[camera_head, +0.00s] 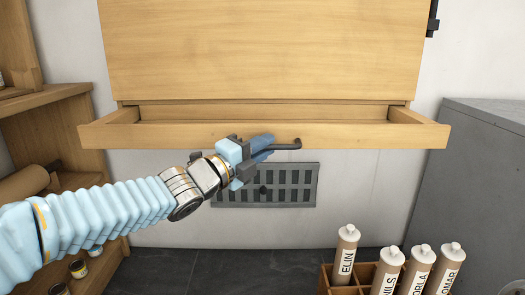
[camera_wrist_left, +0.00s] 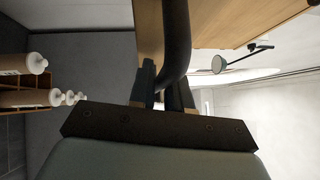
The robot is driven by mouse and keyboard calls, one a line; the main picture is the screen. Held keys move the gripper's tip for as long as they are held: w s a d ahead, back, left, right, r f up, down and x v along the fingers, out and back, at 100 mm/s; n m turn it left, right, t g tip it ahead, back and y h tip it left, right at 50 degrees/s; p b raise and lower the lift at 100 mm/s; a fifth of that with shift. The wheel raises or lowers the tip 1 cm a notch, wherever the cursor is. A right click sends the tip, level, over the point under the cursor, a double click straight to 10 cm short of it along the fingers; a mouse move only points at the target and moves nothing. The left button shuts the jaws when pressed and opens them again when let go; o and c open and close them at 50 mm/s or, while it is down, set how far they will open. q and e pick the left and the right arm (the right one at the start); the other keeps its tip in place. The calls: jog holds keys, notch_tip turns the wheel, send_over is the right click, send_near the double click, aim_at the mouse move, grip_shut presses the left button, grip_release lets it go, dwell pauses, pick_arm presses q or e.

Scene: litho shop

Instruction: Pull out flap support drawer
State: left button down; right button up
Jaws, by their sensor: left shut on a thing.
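The flap support drawer (camera_head: 370,136) is a wide, shallow wooden drawer under a large upright wooden panel (camera_head: 265,50). It stands out from the cabinet, and its open top shows behind the front. A dark bar handle (camera_head: 289,146) is on the drawer front. My left gripper (camera_head: 262,147) is shut on this handle, and its fingers hide part of it. In the left wrist view the dark curved handle (camera_wrist_left: 177,40) runs between the fingers of the gripper (camera_wrist_left: 162,82). My right gripper is not in view.
Below the drawer, a dark vent grille (camera_head: 290,190) is on the pale wall. Several labelled tubes (camera_head: 347,250) stand in a wooden rack (camera_head: 326,284) at the lower right. A grey cabinet (camera_head: 470,190) stands at the right, and wooden shelves (camera_head: 50,110) at the left.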

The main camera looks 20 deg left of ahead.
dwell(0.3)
pick_arm(q)
jog(key=c, duration=1.2)
grip_release()
jog(key=shift+s, duration=0.1)
jog(key=p+v, duration=0.1)
jog(key=v, duration=1.2)
jog(key=shift+s+a+p, duration=0.25)
jog(key=shift+s+p, duration=0.05)
jog(key=shift+p, duration=0.05)
